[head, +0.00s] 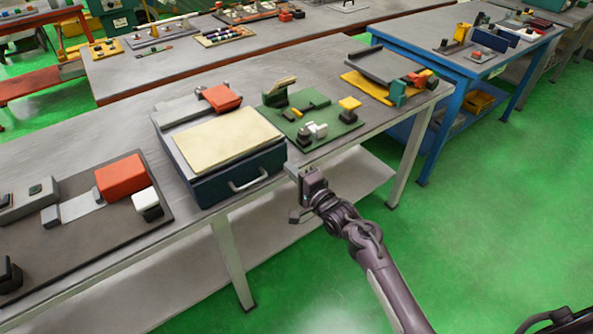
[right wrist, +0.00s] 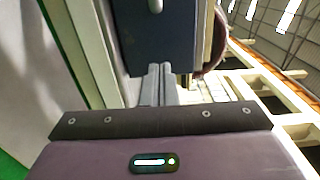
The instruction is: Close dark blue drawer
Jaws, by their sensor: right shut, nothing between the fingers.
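The dark blue drawer (head: 236,184) is in a box-like unit with a cream top (head: 228,138) on the grey workbench, and its pale handle (head: 248,181) faces the bench's front edge. I cannot tell how far the drawer stands out. My right gripper (head: 294,171) is shut and empty, just right of the drawer's front corner at the bench edge. In the right wrist view, the shut fingers (right wrist: 158,78) point at the dark blue front (right wrist: 157,40), with the handle (right wrist: 155,5) at the top. Contact is unclear. My left gripper is not in view.
A green board (head: 335,128) with small parts lies right of the unit. A dark mat (head: 95,235) with an orange block (head: 121,177) lies to its left. A lower shelf (head: 330,190) runs under the bench. The green floor in front is clear.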

